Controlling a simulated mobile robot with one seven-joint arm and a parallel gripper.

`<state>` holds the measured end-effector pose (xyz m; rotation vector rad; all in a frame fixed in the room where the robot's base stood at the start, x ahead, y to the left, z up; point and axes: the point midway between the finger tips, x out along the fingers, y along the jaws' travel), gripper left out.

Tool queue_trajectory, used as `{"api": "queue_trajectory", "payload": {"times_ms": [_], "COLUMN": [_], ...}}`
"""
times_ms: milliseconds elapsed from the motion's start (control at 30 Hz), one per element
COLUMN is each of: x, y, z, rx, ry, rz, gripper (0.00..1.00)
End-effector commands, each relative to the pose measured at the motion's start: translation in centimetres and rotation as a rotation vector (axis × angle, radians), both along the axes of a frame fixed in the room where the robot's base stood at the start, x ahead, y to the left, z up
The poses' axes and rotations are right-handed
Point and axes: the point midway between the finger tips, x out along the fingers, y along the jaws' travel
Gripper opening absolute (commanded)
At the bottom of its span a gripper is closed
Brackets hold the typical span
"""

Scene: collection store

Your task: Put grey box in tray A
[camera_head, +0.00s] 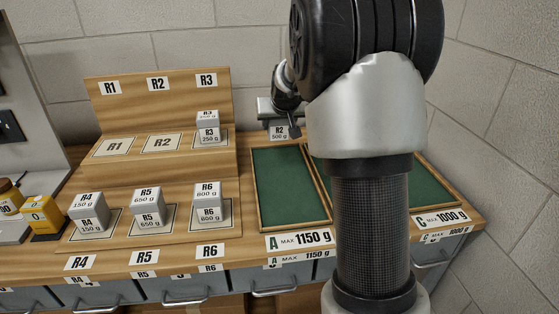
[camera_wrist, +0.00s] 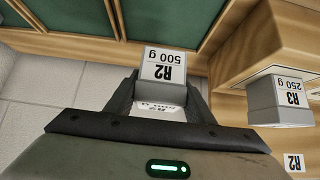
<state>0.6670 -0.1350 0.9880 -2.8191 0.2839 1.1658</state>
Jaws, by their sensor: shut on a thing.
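A grey box labelled R2 500 g (camera_head: 279,131) is held between the fingers of my gripper (camera_head: 284,123), above the back edge of tray A. In the wrist view, my gripper (camera_wrist: 162,95) is shut on the R2 box (camera_wrist: 166,66), one dark finger on each side of it. Tray A (camera_head: 329,225) is a wood-framed green tray with the label A MAX 1150 g at its front. Its visible green floor is empty. My arm hides much of the trays to its right.
Grey boxes R3 (camera_head: 207,130), R4 (camera_head: 88,212), R5 (camera_head: 148,207) and R6 (camera_head: 208,205) stand on the wooden rack to the left. Marked spots R1 (camera_head: 114,147) and R2 (camera_head: 161,143) are bare. Tray C (camera_head: 437,207) lies at the right.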

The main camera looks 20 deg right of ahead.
Motion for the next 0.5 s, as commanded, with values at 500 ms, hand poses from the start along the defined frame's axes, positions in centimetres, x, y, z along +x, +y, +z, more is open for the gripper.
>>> {"api": "queue_trajectory", "payload": {"times_ms": [500], "x": [0.1], "y": [-0.1], "z": [-6.7], "rx": [-0.001], "ry": [-0.003], "rz": [-0.001], "gripper": [0.0]}}
